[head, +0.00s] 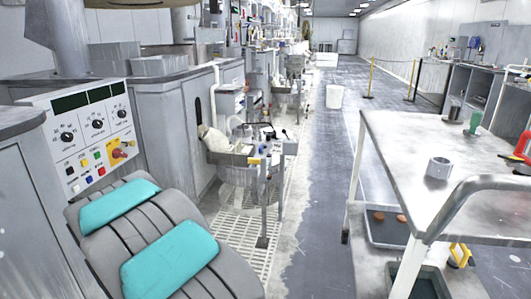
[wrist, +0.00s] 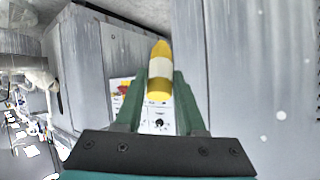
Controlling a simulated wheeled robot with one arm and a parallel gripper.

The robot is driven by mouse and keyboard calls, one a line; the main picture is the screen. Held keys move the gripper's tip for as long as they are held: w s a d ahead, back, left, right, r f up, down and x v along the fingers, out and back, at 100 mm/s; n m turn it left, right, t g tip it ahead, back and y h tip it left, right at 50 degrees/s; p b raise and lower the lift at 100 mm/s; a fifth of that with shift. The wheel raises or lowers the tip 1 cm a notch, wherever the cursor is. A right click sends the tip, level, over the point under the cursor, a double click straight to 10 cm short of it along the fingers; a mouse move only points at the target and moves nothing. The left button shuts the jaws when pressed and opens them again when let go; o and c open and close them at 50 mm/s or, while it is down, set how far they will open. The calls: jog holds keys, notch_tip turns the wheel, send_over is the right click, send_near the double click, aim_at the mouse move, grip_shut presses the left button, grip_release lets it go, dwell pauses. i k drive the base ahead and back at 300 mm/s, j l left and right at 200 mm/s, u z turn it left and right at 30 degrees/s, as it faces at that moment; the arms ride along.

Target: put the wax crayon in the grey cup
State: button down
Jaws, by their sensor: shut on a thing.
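The wax crayon (wrist: 160,70) is yellow with a pale band. In the wrist view it sits between the green fingers of my gripper (wrist: 160,84), which is shut on it. Its tapered tip points toward the top of that picture. Neither my gripper nor the crayon can be made out in the head view. A short, round grey cup (head: 439,167) stands on the metal-topped table (head: 400,150) at the right of the head view. It is well away from the control panel that shows behind the crayon in the wrist view.
A green cup (head: 475,123), a dark grey metal container (head: 455,111) and a red item (head: 522,144) also stand on the table. A curved pale rail (head: 470,188) crosses its near side. The control panel (head: 95,130) is at left. Dark floor (head: 325,190) lies open between.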

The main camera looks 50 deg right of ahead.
aim_at(438, 171)
jog(key=z, duration=0.4)
jog(key=i+z, duration=0.15)
jog(key=z, duration=0.25)
jog(key=j+z, duration=0.15)
jog(key=z, duration=0.25)
jog(key=i+z, duration=0.1)
jog(key=z, duration=0.3)
jog(key=j+z, duration=0.15)
jog(key=z, duration=0.25)
